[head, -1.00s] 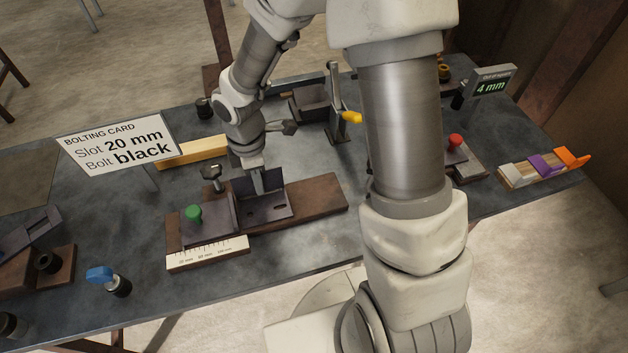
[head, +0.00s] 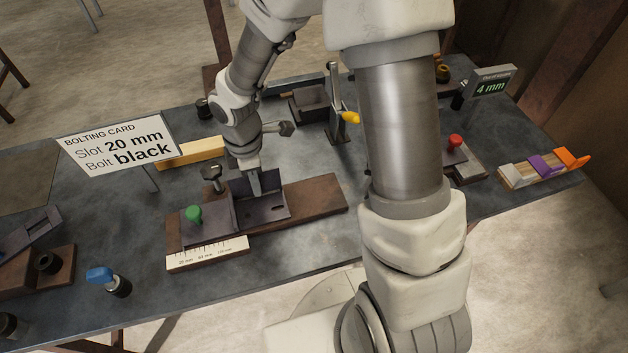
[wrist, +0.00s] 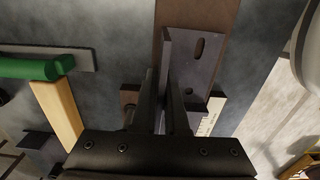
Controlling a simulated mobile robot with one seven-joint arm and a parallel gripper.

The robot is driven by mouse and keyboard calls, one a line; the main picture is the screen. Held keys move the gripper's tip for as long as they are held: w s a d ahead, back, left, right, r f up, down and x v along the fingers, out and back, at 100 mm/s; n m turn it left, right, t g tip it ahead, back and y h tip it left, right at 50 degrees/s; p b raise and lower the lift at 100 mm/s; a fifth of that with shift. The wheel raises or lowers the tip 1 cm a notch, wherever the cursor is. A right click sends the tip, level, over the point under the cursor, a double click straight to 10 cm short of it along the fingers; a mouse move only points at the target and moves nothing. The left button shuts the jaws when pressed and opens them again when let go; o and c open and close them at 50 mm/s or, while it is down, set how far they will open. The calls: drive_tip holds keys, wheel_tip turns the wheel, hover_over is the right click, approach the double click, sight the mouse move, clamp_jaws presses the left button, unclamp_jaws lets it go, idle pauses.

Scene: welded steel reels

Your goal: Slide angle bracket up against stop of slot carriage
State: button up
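The angle bracket (head: 265,212), a dark steel L with an upright flange and a slotted foot, sits on the brown base bar in the head view. The slot carriage (head: 208,231), a dark block with a green knob (head: 194,213), lies directly left of it. I cannot tell whether they touch, and the stop is not clearly visible. My gripper (head: 256,187) points down at the bracket. In the wrist view my gripper (wrist: 163,95) has one finger on each side of the flange (wrist: 168,58), apparently shut on it. The slotted foot (wrist: 198,55) lies right of the fingers.
A scale (head: 207,254) lies along the front of the base bar (head: 322,196), whose right end is bare. A black-knobbed clamp (head: 212,174) stands behind the carriage. A card (head: 118,143) and a yellow bar (head: 188,154) are behind it to the left.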

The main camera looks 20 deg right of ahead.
drive_tip(key=o, duration=0.4)
